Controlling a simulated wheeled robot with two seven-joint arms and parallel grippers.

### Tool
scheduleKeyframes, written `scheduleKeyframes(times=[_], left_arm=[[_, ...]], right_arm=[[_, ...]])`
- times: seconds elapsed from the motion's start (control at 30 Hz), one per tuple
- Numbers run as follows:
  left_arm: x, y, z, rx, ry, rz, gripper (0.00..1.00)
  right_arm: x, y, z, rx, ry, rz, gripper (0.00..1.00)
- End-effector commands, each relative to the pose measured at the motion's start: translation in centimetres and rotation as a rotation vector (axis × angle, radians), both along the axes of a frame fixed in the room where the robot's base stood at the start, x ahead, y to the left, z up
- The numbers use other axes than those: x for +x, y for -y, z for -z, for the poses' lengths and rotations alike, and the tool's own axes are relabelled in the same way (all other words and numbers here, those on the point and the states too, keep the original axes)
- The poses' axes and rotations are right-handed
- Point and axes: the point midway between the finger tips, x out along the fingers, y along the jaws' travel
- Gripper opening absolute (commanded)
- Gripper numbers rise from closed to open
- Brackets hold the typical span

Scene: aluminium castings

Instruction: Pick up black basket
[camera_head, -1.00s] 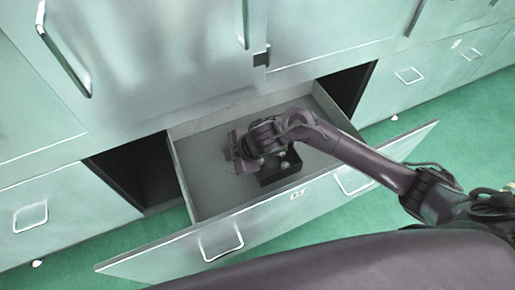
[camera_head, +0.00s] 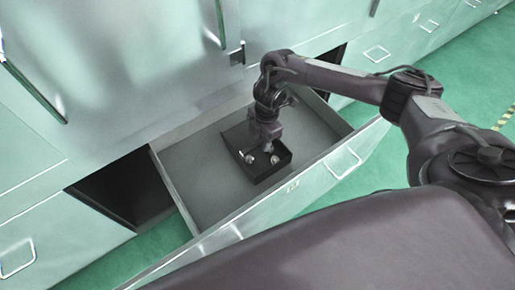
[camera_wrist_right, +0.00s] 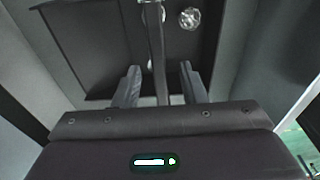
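The black basket (camera_head: 270,173) sits inside the open drawer, towards its right side in the head view. It holds small shiny castings (camera_head: 248,158); a casting (camera_wrist_right: 190,18) also shows in the right wrist view. My right gripper (camera_head: 268,140) points down over the basket. In the right wrist view its two fingers (camera_wrist_right: 160,80) are apart, with a thin dark wall or divider (camera_wrist_right: 156,45) of the basket between them. Neither finger visibly presses on it. The fingertips are partly hidden in the head view. My left gripper is out of view.
The open drawer (camera_head: 195,180) has bare grey floor left of the basket. Its walls surround the basket, and its front panel (camera_head: 300,185) faces me. Closed cabinet doors (camera_head: 110,60) rise behind it. Green floor (camera_head: 455,85) lies to the right.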

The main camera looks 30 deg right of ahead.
Motion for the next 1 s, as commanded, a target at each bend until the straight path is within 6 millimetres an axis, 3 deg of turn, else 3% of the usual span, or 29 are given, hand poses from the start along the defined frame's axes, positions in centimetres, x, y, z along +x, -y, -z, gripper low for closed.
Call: scheduleKeyframes(times=[0.13, 0.4, 0.7, 1.0], left_arm=[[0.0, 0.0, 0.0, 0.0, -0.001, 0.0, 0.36], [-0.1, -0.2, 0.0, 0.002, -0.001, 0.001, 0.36], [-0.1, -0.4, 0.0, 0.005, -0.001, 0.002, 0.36], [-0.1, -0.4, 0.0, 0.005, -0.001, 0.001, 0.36]], right_arm=[[0.0, -0.2, 1.6, 0.0, 0.001, 0.001, 0.38], [0.0, -0.2, 1.9, 0.0, 0.002, -0.001, 0.38], [0.0, -0.2, 1.8, 0.0, 0.002, 0.0, 0.0], [0.0, -0.2, 1.8, 0.001, 0.002, 0.0, 0.0]])
